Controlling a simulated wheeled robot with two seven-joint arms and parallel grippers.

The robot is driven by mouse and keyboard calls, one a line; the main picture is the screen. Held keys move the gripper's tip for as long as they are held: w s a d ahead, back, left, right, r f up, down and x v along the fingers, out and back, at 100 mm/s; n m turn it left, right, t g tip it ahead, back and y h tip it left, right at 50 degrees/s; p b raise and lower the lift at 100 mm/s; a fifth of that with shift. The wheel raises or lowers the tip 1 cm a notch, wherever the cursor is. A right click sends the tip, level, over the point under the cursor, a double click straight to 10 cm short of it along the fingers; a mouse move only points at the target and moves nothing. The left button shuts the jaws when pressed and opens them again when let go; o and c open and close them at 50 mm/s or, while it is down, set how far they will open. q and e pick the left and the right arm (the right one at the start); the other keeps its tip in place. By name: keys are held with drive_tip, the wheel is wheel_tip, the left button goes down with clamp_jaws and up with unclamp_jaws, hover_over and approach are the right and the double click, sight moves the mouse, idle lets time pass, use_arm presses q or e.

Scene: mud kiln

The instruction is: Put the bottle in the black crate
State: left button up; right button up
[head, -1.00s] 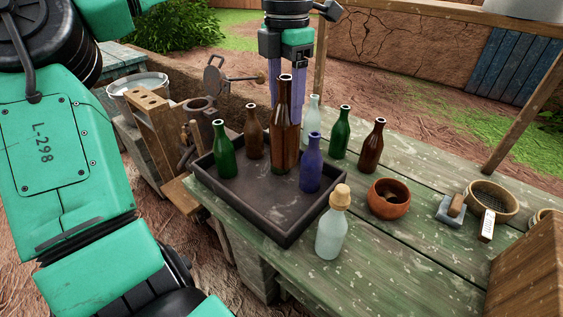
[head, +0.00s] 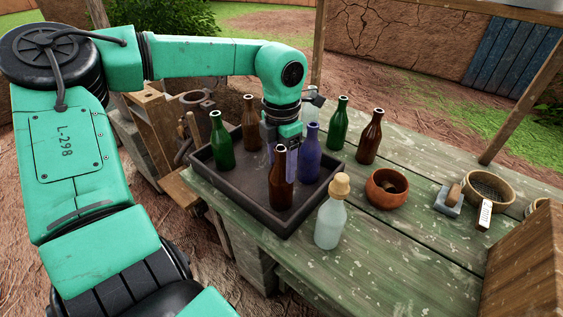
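The black crate (head: 243,207) stands on the left part of the green table. A brown bottle (head: 281,186) stands upright in its front part. My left gripper (head: 283,162) points down right at this bottle's neck, its purple fingers partly hidden behind the bottle. I cannot tell whether the fingers still press on the glass. Also in the crate are a green bottle (head: 222,146), another brown bottle (head: 250,128) and a blue bottle (head: 309,158). My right gripper is not in view.
A corked clear bottle (head: 330,215) stands close to the crate's front right. A green bottle (head: 339,124) and a brown bottle (head: 370,138) stand behind the crate's right side. A clay bowl (head: 386,190), a brush (head: 448,199) and a sieve (head: 489,189) lie further right.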

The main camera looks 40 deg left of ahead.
use_arm(q)
drive_tip(key=shift+o, duration=1.3)
wheel_tip(320, 180, up, 12)
drive_tip(key=shift+r, duration=0.15)
